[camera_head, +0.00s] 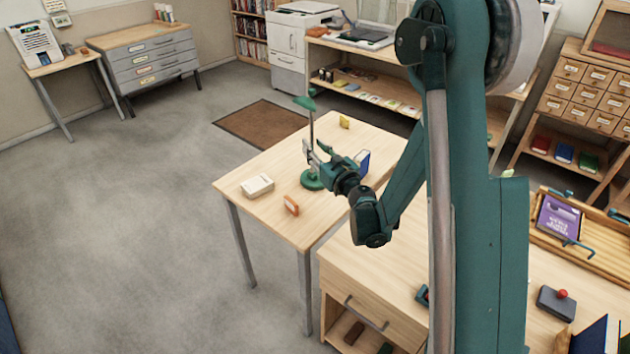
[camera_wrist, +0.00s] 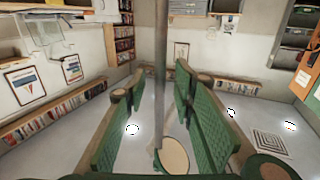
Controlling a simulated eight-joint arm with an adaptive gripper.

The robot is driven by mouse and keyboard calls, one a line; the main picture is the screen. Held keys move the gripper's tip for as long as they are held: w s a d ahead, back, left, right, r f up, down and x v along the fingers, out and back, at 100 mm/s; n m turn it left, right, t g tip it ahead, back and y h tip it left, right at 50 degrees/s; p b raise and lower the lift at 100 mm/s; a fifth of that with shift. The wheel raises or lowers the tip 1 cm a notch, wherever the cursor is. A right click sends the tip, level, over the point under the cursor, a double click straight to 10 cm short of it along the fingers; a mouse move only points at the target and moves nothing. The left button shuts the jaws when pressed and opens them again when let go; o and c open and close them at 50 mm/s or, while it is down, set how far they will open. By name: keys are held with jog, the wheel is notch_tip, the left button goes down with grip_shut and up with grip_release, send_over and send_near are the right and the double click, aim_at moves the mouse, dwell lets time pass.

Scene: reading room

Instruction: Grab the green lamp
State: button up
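The green lamp (camera_head: 304,103) stands upright on the wooden table, with a small green head, a thin grey stem and a round green base (camera_head: 311,181). My gripper (camera_head: 314,150) is at the stem, partway between head and base. In the wrist view the stem (camera_wrist: 160,70) runs upright between the two green finger pads of my gripper (camera_wrist: 160,85). A gap shows on each side of the stem, so the gripper is open and does not press on it. The lamp head is out of the wrist view.
The table (camera_head: 265,155) also bears a cream box (camera_head: 257,186), an orange item (camera_head: 291,205), a yellow item (camera_head: 345,122) and a blue item (camera_head: 363,160) close to my gripper. A wooden drawer desk (camera_head: 370,280) stands in front. The floor at left is clear.

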jog(key=shift+x, duration=0.9)
grip_shut()
